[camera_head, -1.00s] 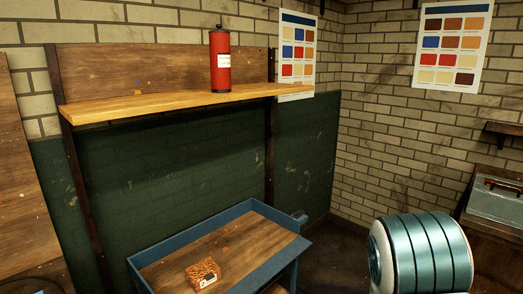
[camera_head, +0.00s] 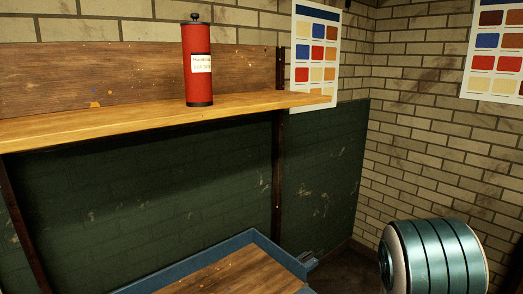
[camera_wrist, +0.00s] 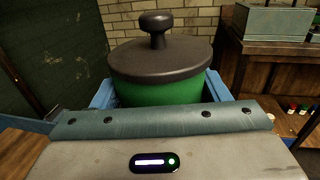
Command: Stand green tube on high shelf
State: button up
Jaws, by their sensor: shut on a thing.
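The green tube (camera_wrist: 160,92) fills the upper middle of the wrist view, upright, with a dark lid and a round knob on top. The high shelf (camera_head: 130,115) is a light wooden board in the head view, on dark posts against the wall. A red tube (camera_head: 198,75) with a white label stands upright on it, right of the middle. The green tube does not show in the head view.
The shelf board is bare to the left of the red tube, with a short free stretch to its right. A blue-edged cart (camera_head: 205,262) stands below the shelf. Color charts (camera_head: 315,55) hang on the wall behind the shelf's right end and farther right.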

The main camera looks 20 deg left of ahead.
aim_at(256, 100)
jog(key=u, duration=0.45)
jog(key=i, duration=1.1)
jog(key=u, duration=0.6)
